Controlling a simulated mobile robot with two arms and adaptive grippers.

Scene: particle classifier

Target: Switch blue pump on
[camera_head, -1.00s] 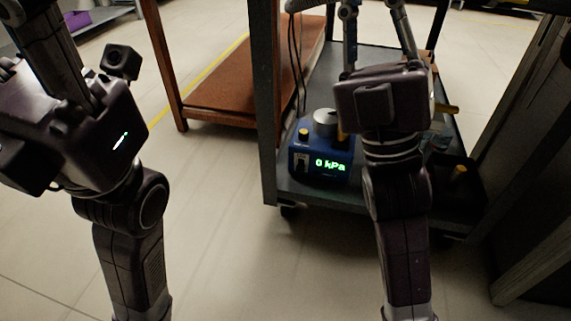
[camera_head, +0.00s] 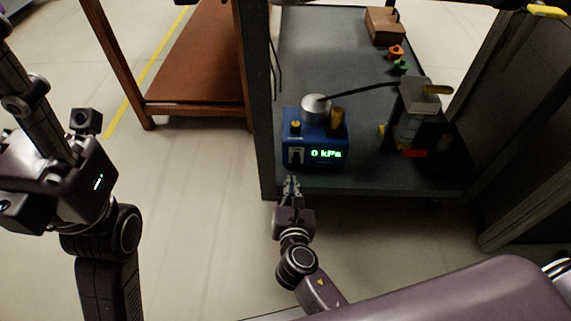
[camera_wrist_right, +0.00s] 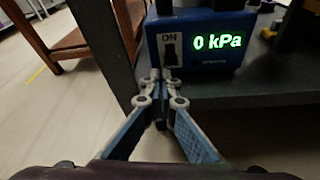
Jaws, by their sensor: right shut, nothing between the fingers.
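The blue pump (camera_head: 318,140) stands on the lower shelf of a grey cart, with a silver cylinder on top and a green "0 kPa" display. Its switch (camera_head: 295,156) is on the front face, left of the display. In the right wrist view the switch (camera_wrist_right: 171,49) sits on a white plate under the word "ON". My right gripper (camera_head: 291,180) is shut and empty, just in front of and below the switch; its fingertips (camera_wrist_right: 160,76) show just below the plate, and I cannot tell if they touch the pump. My left gripper's fingers are not visible; only its wrist shows at the left.
The cart's grey post (camera_head: 256,100) rises just left of the pump. A black hose runs from the pump to a dark device (camera_head: 415,105) on the right. A wooden box (camera_head: 384,26) sits at the shelf's back. A brown table (camera_head: 195,80) stands at left.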

